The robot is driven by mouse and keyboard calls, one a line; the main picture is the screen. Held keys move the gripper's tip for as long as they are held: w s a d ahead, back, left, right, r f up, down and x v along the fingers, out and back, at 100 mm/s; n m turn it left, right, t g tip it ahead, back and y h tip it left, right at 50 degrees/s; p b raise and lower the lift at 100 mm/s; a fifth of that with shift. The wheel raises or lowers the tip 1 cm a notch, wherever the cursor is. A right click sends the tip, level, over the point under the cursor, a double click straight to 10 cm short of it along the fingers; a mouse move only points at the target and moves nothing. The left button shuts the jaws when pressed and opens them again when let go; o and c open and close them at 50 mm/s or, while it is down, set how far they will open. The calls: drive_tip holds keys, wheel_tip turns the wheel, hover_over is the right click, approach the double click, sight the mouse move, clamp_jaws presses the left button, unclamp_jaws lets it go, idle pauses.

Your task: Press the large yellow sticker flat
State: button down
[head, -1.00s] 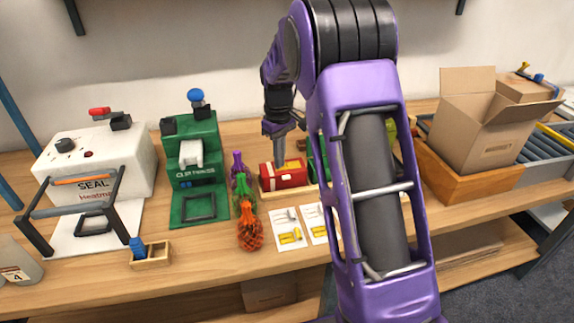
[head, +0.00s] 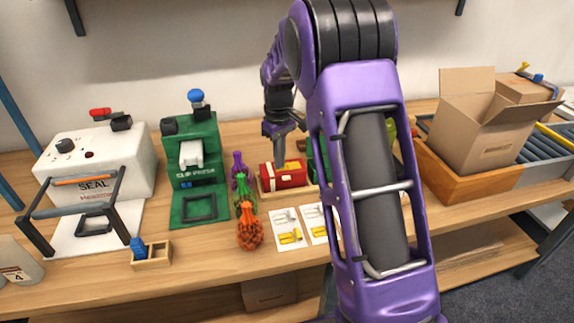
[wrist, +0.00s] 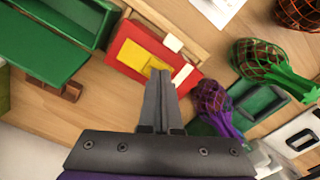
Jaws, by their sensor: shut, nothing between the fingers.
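A red box (head: 291,180) with pale side tabs lies in a low wooden holder on the bench, behind the cards. In the wrist view the red box (wrist: 122,52) carries a yellow sticker (wrist: 132,53) on its upper face. A yellow piece beside the fingertips looks tilted or folded; I cannot tell how flat it lies. My gripper (head: 279,156) points down at the box's left part. In the wrist view my gripper (wrist: 160,73) has its fingers together and empty, with the tips over the sticker's edge. Contact cannot be told. The fingers hide part of the box.
Purple, green and orange net bags (head: 249,232) stand left of the box. The green clip press (head: 196,150) and white heat sealer (head: 95,165) are further left. Cards with yellow stickers (head: 290,230) lie in front. An open carton (head: 487,130) stands right.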

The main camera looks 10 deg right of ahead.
drive_tip(key=shift+s+f, duration=0.1)
idle(0.3)
drive_tip(key=shift+r+p, duration=2.9)
drive_tip(key=shift+r, duration=0.7)
